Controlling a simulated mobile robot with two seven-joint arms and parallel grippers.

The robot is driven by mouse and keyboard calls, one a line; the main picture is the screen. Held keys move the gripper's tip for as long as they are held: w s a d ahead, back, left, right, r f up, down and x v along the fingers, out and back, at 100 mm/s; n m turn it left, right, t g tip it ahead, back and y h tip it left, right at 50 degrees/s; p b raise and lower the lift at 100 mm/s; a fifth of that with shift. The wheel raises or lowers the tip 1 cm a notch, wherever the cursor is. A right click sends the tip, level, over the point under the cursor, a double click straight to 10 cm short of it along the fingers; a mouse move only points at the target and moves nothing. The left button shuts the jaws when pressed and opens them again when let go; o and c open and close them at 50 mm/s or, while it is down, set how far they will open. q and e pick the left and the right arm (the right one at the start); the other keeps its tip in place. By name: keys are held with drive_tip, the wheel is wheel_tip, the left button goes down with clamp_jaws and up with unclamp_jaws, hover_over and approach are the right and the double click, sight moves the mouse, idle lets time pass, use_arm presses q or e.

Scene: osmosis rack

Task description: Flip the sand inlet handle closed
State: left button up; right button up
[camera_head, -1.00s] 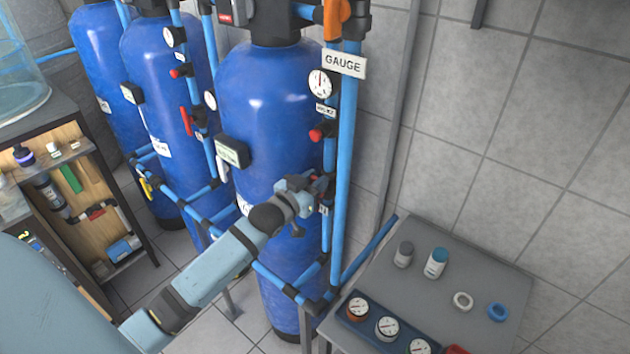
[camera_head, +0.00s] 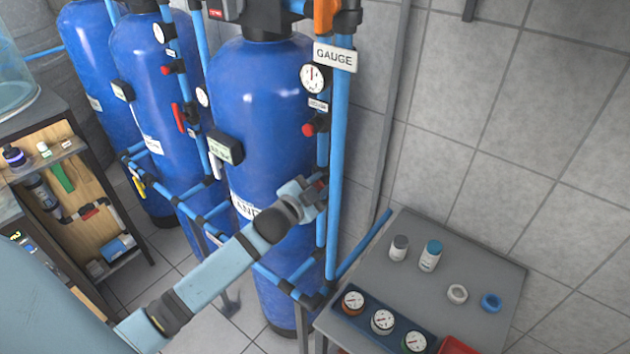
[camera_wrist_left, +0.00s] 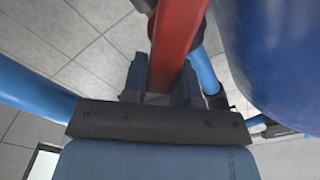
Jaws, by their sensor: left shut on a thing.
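The red sand inlet handle (camera_wrist_left: 178,35) runs between the fingers of my left gripper (camera_wrist_left: 163,78) in the left wrist view. The gripper is shut on it. In the head view my left gripper (camera_head: 318,190) is at the blue pipe on the right side of the front blue tank (camera_head: 265,110). The tank's label (camera_head: 243,208) is partly covered by my arm. Only a small red bit of the handle shows there, so its full angle is hidden. My right gripper is not in view.
A vertical blue pipe (camera_head: 339,150) with a GAUGE sign (camera_head: 335,56) stands just right of my gripper. A red valve knob (camera_head: 309,129) is above. A grey table (camera_head: 455,265) with jars and gauges stands at the lower right. A shelf unit (camera_head: 95,215) is at left.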

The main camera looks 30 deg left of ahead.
use_arm(q)
drive_tip(key=m, duration=0.2)
drive_tip(key=d+f+m, duration=0.1)
drive_tip(key=shift+f+m, duration=0.15)
drive_tip(key=shift+m, duration=0.25)
drive_tip(key=shift+d+f+m+b, duration=0.1)
drive_tip(key=shift+f+m+b, duration=0.3)
drive_tip(key=shift+m, duration=1.05)
drive_tip(key=shift+d+f+m+b, duration=0.15)
drive_tip(key=shift+f+m, duration=0.4)
drive_tip(key=shift+m, duration=0.9)
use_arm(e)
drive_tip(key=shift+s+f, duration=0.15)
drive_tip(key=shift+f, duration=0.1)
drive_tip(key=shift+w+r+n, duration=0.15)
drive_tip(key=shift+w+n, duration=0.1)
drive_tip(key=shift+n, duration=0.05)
use_arm(q)
drive_tip(key=o, duration=0.9)
drive_tip(key=shift+s, duration=0.15)
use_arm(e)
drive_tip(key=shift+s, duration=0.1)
